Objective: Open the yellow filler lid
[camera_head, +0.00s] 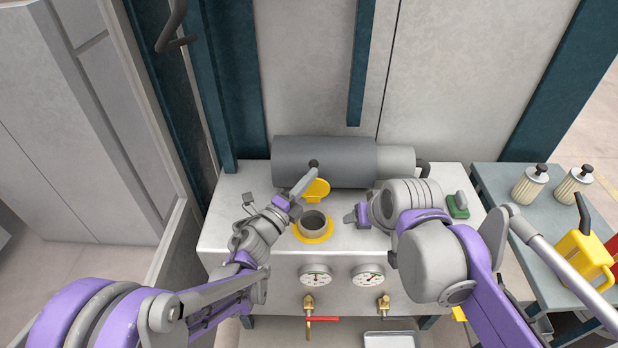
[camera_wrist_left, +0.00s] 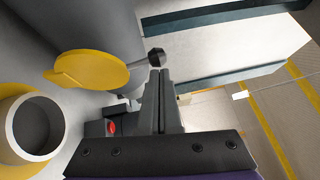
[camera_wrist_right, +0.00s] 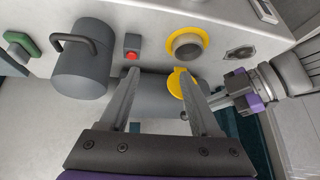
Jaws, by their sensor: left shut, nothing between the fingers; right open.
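The yellow filler lid (camera_head: 318,189) stands raised behind the filler neck (camera_head: 313,224), whose opening is uncovered. The lid also shows in the left wrist view (camera_wrist_left: 92,69), left of the fingers, and partly behind a finger in the right wrist view (camera_wrist_right: 178,82). My left gripper (camera_head: 309,174) is shut and empty, in front of the lid's upper left edge in the head view. A dark knob (camera_wrist_left: 156,57) shows at its fingertips; I cannot tell whether they touch. My right gripper (camera_head: 350,216) is open and empty, right of the neck.
A grey cylinder (camera_head: 325,160) lies behind the lid. A red button (camera_wrist_right: 132,56) on a small box is near the neck. A green-based object (camera_head: 458,207) sits at the bench's right. Gauges and valves line the front. A side table holds filters and a yellow can (camera_head: 580,258).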

